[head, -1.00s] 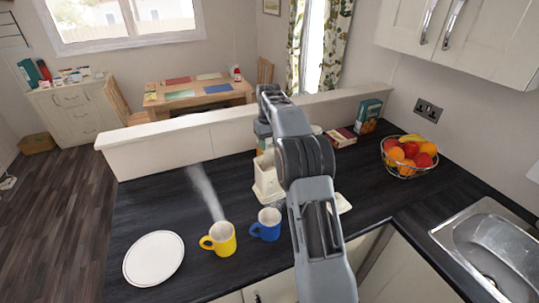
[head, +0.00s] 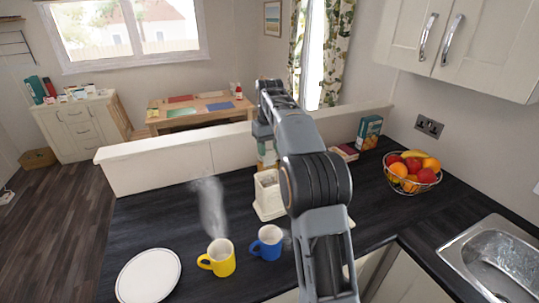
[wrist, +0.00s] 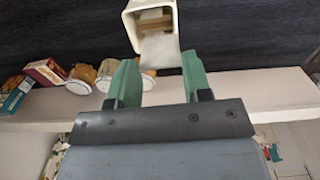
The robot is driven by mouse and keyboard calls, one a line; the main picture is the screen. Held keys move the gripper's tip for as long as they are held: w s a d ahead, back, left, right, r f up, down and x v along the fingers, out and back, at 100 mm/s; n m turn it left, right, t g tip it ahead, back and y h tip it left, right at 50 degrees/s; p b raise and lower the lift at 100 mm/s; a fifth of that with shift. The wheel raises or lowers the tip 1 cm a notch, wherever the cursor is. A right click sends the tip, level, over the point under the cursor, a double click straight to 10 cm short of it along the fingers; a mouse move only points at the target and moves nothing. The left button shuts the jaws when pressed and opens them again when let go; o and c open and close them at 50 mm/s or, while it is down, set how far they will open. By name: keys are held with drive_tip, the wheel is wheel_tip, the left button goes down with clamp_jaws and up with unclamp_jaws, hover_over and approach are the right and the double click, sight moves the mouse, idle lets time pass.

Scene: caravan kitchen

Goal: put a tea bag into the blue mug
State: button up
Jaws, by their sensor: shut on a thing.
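The blue mug (head: 267,243) stands upright on the dark worktop in the head view, beside the yellow mug (head: 218,259). An open cream box (head: 268,196) stands behind the mugs; in the wrist view its mouth (wrist: 133,24) shows pale contents. My gripper (wrist: 157,80) is above and near the box, its green fingers apart with a pale tea bag (wrist: 160,49) between their tips. The bag overlaps the box mouth in that view, so its clearance is hard to judge. In the head view my arm partly hides the fingertips and the worktop behind.
A white plate (head: 148,277) lies left of the yellow mug, which has steam above it. A fruit basket (head: 412,173), a teal carton (head: 369,132) and the sink (head: 500,262) are to the right. A low cream wall (head: 160,163) borders the worktop's back. The left worktop is mostly clear.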

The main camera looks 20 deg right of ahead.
drive_tip(key=s+a+f+b, duration=0.2)
drive_tip(key=s+a, duration=0.1)
drive_tip(key=s, duration=0.7)
drive_tip(key=s+f+b, duration=0.4)
drive_tip(key=f+b, duration=0.1)
drive_tip(key=f, duration=0.6)
drive_tip(key=shift+a, duration=0.35)
drive_tip(key=o, duration=1)
drive_tip(key=shift+c, duration=0.2)
wheel_tip(320, 180, up, 14)
drive_tip(key=shift+p, duration=0.3)
